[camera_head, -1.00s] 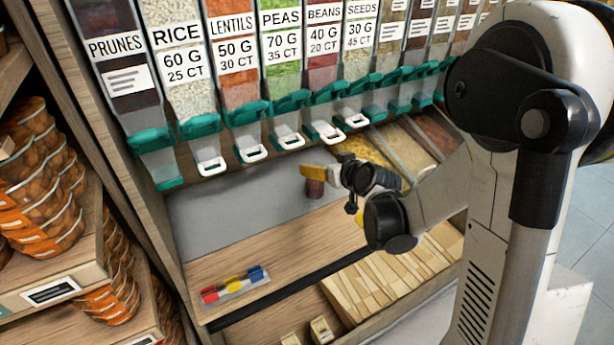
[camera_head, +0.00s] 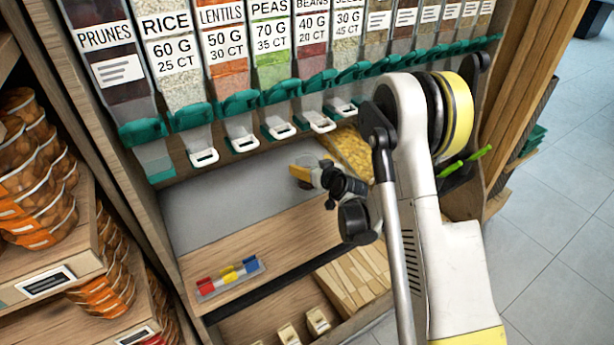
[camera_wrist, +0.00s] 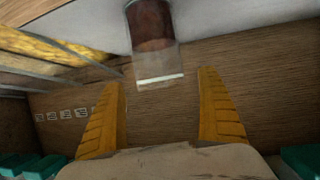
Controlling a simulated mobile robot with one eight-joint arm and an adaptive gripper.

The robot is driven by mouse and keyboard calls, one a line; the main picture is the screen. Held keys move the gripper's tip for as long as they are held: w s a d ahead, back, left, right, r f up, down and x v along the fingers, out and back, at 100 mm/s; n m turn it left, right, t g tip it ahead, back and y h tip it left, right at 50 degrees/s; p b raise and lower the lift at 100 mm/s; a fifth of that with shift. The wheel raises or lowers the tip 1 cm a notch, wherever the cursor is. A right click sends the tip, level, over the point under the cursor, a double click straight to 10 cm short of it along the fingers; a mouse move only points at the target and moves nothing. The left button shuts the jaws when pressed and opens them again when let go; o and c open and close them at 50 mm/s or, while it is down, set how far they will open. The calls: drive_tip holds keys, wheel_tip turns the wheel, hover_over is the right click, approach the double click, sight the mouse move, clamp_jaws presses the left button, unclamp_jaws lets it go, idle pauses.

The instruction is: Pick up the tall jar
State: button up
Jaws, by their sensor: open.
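A tall clear jar with dark reddish-brown contents (camera_wrist: 152,30) shows in the wrist view at top centre, ahead of the fingers. A pale band marks its near end. My gripper (camera_wrist: 165,100) is open, with a yellow finger on each side and nothing between them; the jar lies beyond the fingertips, apart from them. In the head view the jar (camera_head: 301,173) is mostly hidden behind my gripper (camera_head: 305,166), above the wooden shelf. I cannot tell from that view whether it touches the fingers.
Dispenser bins with teal spouts (camera_head: 240,105) hang above and behind my gripper. A tray with red, yellow and blue clips (camera_head: 230,278) lies on the wooden shelf (camera_head: 270,240). Stacked orange tubs (camera_head: 35,185) stand at left. Paper bags (camera_head: 355,280) fill a lower compartment.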

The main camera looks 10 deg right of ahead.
sight(303, 160)
drive_tip(key=x, duration=0.3)
drive_tip(key=shift+f+b, duration=0.15)
drive_tip(key=shift+b, duration=0.25)
drive_tip(key=c, duration=1.5)
